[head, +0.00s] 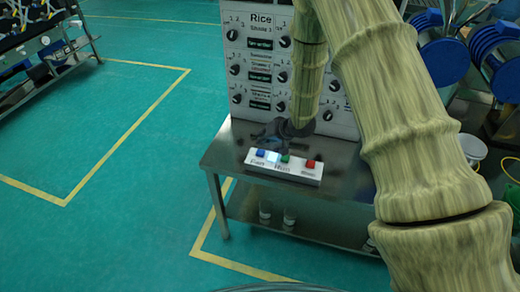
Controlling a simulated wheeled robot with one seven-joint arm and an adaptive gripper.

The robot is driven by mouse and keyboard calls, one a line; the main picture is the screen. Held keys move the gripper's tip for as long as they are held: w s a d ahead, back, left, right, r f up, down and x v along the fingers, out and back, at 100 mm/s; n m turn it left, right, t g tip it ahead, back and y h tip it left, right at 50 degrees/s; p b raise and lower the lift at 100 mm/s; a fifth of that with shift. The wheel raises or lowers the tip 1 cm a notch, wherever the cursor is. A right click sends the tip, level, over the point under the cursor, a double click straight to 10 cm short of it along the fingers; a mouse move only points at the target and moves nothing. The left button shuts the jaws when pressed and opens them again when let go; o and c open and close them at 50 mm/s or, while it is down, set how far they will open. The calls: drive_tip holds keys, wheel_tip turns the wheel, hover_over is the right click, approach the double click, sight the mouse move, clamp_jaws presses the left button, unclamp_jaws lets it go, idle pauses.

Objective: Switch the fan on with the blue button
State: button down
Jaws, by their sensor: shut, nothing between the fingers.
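The blue button (261,153) is at the left end of a white button box (297,173) on a metal table. The box also carries a pale blue-white patch or button (272,157), a green button (285,159) and a red button (311,164). Small dark labels run along its front; the left one seems to read "Fan". My dark gripper (266,138) is shut and empty, just behind the box's left half in the picture. Whether it touches the box or the blue button cannot be told. No fan is clearly identifiable.
The metal table (338,185) has bare top around the box and a lower shelf with small cups. A panel (250,50) of knobs and displays labelled "Rice" stands behind. My patterned arm covers the right side. Blue round equipment (444,62) stands at right. Green floor (110,215) at left is open.

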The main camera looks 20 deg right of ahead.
drive_tip(key=shift+r+p, duration=0.8)
drive_tip(key=shift+r, duration=0.4)
